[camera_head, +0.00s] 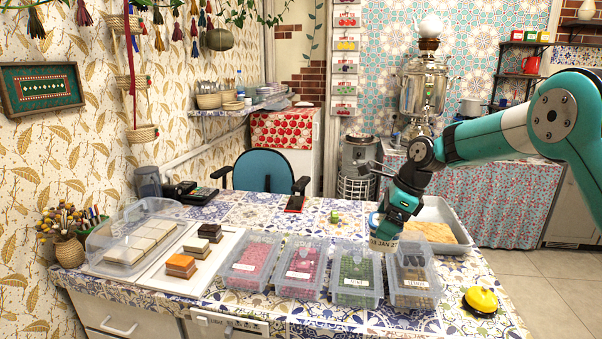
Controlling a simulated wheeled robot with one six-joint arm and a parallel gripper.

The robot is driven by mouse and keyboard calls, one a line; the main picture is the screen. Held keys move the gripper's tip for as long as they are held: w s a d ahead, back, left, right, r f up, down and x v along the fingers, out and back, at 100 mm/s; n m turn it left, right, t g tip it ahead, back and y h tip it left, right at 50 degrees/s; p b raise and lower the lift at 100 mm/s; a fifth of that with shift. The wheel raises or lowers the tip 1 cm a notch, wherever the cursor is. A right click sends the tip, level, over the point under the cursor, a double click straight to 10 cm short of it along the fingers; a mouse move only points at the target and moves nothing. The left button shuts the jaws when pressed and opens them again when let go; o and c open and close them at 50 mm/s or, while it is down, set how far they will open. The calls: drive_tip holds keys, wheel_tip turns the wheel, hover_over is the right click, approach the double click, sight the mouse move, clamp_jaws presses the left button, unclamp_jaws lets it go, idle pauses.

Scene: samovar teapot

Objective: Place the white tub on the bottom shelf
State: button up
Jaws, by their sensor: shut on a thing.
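My gripper (391,232) points down over the right part of the tiled counter, behind the clear boxes. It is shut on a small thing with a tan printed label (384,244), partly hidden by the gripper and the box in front. I cannot tell whether this is the white tub; no other clear white tub shows. A dark shelf unit hangs on the right wall, with an upper shelf (530,43) and a lower shelf (500,106) partly hidden by my arm. I cannot tell if this lower one is the bottom shelf.
Several lidded clear boxes (300,270) stand along the counter's front. A metal tray (450,215) of yellow food lies right of my gripper. A yellow-topped round object (481,301) sits near the right edge. A samovar (422,90) stands behind. Floor (540,285) at right is clear.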

drive_tip(key=s+d+f+n+g+h, duration=0.2)
drive_tip(key=s+d+f+n, duration=0.3)
drive_tip(key=s+f+n, duration=0.5)
drive_tip(key=s+d+f+n+g+h, duration=0.2)
drive_tip(key=s+d+f+n, duration=0.3)
drive_tip(key=s+f+n, duration=0.6)
drive_tip(key=shift+f+g, duration=0.35)
drive_tip(key=shift+g, duration=0.55)
